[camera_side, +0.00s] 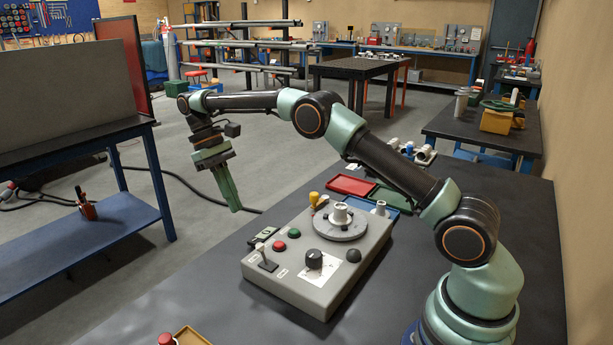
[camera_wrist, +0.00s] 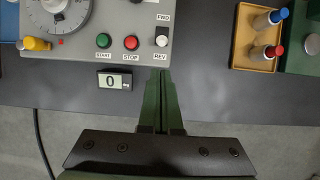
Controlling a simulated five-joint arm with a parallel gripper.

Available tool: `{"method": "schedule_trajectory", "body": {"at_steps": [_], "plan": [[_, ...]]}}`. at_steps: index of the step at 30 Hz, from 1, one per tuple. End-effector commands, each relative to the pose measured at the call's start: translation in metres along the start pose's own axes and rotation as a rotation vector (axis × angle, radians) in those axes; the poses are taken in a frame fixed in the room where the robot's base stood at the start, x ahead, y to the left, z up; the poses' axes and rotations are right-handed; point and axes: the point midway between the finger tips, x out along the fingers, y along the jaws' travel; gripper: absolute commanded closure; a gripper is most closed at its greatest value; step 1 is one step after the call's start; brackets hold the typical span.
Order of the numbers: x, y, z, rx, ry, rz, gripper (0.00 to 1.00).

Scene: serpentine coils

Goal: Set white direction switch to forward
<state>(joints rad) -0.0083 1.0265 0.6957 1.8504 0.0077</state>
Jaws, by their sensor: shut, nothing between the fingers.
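The white direction switch (camera_side: 260,248) is a short lever with a white tip on the grey control box (camera_side: 335,283). In the wrist view the white tip (camera_wrist: 161,41) lies nearer the REV label than the FWD label and leans toward REV. My gripper (camera_side: 236,209) is shut and empty, held in the air beyond the far left edge of the box, apart from the lever. In the wrist view my gripper (camera_wrist: 163,73) points at the switch, with its tips just below the REV label.
Beside the switch are a red stop button (camera_wrist: 131,42) and a green start button (camera_wrist: 103,41). A small display (camera_wrist: 114,81) reads 0. A dial (camera_side: 341,222), black knob (camera_side: 314,259) and yellow-topped part (camera_side: 314,198) stand on the box. A tan tray (camera_wrist: 246,43) lies right of the switch.

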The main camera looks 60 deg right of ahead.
Motion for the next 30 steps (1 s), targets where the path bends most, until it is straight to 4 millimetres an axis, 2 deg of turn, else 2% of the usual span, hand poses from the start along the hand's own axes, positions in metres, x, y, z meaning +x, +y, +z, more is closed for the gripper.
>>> {"method": "schedule_trajectory", "body": {"at_steps": [14,20,30], "plan": [[0.005,0.000,0.000,0.000,-0.002,0.000,1.00],[0.023,0.000,0.001,0.000,-0.003,0.000,1.00],[0.072,0.000,0.001,0.000,-0.004,0.000,1.00]]}}
